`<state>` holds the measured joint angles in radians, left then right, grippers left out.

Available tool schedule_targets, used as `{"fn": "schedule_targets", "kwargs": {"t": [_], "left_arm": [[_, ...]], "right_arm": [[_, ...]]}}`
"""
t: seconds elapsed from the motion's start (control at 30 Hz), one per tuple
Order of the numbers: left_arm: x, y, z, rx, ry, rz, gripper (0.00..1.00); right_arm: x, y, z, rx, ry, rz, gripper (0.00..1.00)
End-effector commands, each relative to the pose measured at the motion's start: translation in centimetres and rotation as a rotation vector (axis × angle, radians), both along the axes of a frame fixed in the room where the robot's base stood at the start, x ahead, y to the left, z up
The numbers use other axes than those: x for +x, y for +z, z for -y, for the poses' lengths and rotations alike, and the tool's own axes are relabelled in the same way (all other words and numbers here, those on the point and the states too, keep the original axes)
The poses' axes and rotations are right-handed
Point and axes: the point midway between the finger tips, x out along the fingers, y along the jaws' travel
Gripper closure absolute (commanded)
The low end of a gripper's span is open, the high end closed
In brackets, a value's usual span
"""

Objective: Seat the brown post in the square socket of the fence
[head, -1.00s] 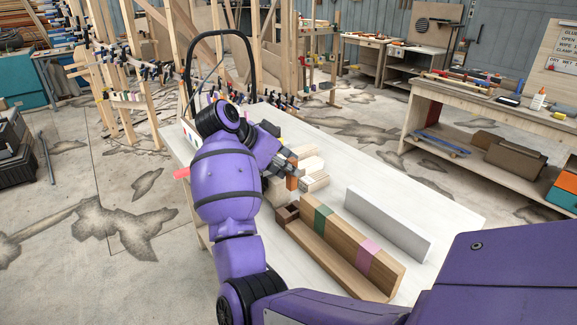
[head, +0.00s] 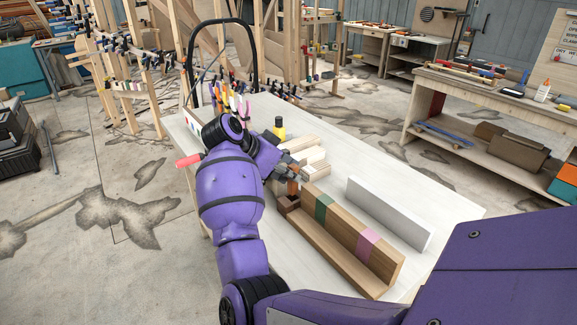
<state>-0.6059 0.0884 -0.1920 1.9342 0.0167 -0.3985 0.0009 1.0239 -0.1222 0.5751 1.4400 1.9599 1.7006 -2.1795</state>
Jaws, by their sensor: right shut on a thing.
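The fence (head: 345,230) is a long wooden piece lying on the white table, with a green band and a pink band across it. The dark brown square socket (head: 287,205) is at its far left end. My right gripper (head: 291,174) is shut on the small brown post (head: 292,187), which is upright over the socket. The post's lower end is at or just above the socket's rim; I cannot tell whether it has entered. My gripper hides the post's top. My left gripper is not in view.
A white upright board (head: 388,214) stands right of the fence. Pale wood blocks (head: 312,157) lie just behind my gripper. A yellow and black bottle (head: 279,128) and several coloured tools stand at the table's back. The table's right side (head: 440,200) is clear.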

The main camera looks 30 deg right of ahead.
Motion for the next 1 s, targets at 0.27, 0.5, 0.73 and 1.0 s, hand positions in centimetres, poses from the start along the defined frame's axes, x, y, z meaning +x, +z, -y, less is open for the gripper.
{"fn": "schedule_targets", "kwargs": {"t": [0.27, 0.5, 0.73, 1.0], "left_arm": [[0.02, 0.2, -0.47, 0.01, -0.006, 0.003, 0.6], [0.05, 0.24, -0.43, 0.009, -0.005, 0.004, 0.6], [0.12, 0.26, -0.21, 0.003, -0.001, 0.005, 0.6], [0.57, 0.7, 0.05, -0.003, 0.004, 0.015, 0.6]], "right_arm": [[0.02, -0.47, -0.01, 0.0, 0.0, 0.001, 1.0], [0.02, -0.47, -0.02, 0.0, 0.0, 0.001, 1.0], [0.02, -0.45, -0.02, 0.0, 0.0, 0.001, 1.0], [0.01, -0.33, -0.03, 0.0, 0.0, 0.003, 1.0]]}}
